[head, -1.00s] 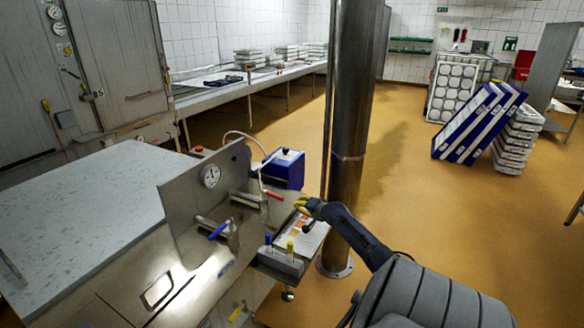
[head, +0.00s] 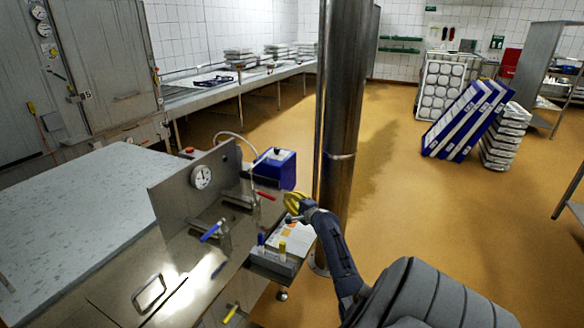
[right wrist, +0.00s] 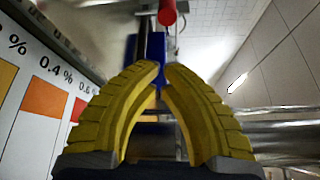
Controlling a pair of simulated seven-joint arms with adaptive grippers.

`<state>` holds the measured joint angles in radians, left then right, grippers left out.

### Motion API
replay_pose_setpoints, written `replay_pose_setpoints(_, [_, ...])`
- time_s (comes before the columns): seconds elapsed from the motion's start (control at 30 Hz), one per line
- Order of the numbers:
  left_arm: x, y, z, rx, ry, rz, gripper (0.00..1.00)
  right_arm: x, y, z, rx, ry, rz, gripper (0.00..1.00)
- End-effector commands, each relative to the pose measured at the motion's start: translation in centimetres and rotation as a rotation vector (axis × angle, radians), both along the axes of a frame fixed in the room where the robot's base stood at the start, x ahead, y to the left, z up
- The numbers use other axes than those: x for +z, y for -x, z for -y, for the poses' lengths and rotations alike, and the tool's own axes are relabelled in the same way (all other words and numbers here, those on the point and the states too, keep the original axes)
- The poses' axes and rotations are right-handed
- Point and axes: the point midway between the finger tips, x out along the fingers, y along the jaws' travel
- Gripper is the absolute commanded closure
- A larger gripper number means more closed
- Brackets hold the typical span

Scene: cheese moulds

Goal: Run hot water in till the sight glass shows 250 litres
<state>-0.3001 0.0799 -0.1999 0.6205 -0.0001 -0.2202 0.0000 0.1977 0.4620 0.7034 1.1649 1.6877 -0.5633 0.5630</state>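A red-handled tap (head: 265,196) sticks out from the steel panel on the vat's near end. A blue-handled tap (head: 211,231) sits to its left, nearer the camera. My right gripper (head: 290,204), with yellow fingers, is just right of the red handle and apart from it. In the right wrist view the fingertips (right wrist: 161,68) almost meet, with nothing held between them. The red handle (right wrist: 167,12) shows beyond them at the top. A round white dial (head: 201,177) is on the panel; its reading is too small to tell. I cannot make out the sight glass or a water level. My left gripper is out of view.
A steel column (head: 343,130) stands close behind my right gripper. A blue box (head: 276,168) sits behind the panel. A printed card (head: 293,238) with percent marks and a small holder (head: 274,260) are below the gripper.

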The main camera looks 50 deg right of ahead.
Motion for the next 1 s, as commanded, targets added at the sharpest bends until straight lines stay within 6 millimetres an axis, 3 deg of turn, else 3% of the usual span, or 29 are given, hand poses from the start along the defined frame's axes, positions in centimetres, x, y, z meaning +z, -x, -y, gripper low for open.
replay_pose_setpoints(0.3, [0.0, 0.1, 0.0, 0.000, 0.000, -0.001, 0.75, -0.1, -3.7, 1.2, 0.000, -0.002, 0.002, 1.00])
replay_pose_setpoints(0.67, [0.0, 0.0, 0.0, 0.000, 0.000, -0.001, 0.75, -0.4, -6.1, 1.9, 0.001, 0.000, 0.000, 1.00])
replay_pose_setpoints(1.0, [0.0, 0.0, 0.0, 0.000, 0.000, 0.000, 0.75, 0.0, -5.9, -0.4, 0.002, 0.003, -0.001, 1.00])
